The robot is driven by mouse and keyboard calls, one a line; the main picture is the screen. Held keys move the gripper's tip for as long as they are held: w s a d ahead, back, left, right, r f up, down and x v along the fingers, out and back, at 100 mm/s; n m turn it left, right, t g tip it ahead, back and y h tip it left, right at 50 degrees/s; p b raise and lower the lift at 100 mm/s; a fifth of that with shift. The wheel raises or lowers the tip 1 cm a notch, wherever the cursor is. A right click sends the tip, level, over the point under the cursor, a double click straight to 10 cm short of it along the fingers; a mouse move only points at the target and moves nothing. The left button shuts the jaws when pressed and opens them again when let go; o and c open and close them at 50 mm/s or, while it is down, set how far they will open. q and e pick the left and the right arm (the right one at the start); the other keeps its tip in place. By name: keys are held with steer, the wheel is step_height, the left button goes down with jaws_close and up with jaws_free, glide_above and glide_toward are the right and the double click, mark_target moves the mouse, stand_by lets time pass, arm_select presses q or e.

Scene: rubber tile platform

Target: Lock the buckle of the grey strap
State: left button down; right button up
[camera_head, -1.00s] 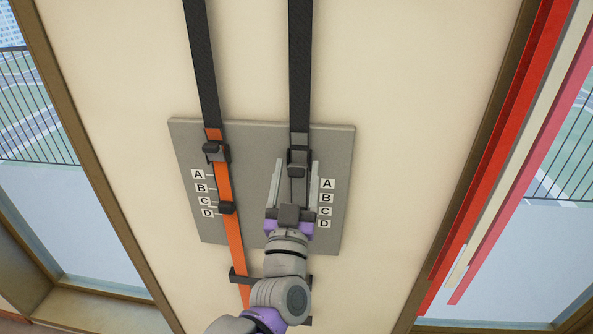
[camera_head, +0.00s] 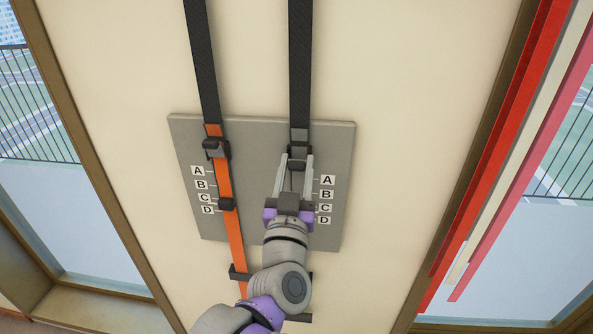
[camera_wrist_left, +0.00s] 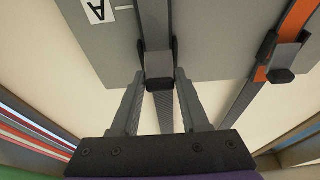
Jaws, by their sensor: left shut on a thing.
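The grey strap (camera_head: 299,135) hangs down the right side of the grey panel, below black webbing. Its dark buckle (camera_head: 297,151) sits just above the right-hand label A. My left gripper (camera_head: 297,160) comes from below, its two fingers closed in on either side of the buckle's lower part. In the left wrist view the buckle (camera_wrist_left: 158,65) shows between the fingertips (camera_wrist_left: 159,80), with strap running between the fingers. The exact contact is small and partly hidden. My right gripper is not in view.
An orange strap (camera_head: 235,240) with its own dark buckle (camera_head: 215,148) runs down the left side of the grey panel (camera_head: 255,135). Labels A to D stand beside both straps. A dark bracket (camera_head: 239,273) sticks out below the panel. The wall around is clear.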

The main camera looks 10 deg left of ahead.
arm_select(q)
steer(key=shift+w+r+g+b, duration=0.15)
steer(key=shift+r+g+b, duration=0.05)
steer(key=shift+g+b, duration=1)
steer(key=shift+w+r+g+b, duration=0.1)
steer(key=shift+r+g+b, duration=0.2)
steer(key=shift+b, duration=0.15)
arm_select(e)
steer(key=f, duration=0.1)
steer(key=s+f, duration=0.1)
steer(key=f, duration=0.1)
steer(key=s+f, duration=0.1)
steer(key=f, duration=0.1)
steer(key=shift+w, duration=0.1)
arm_select(q)
steer(key=shift+c, duration=2.4)
jaws_free()
steer(key=s+b, duration=0.1)
steer(key=s, duration=0.9)
steer(key=shift+s, duration=0.4)
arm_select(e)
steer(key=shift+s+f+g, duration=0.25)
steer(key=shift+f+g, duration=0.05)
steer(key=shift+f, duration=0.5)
arm_select(q)
steer(key=shift+f, duration=0.15)
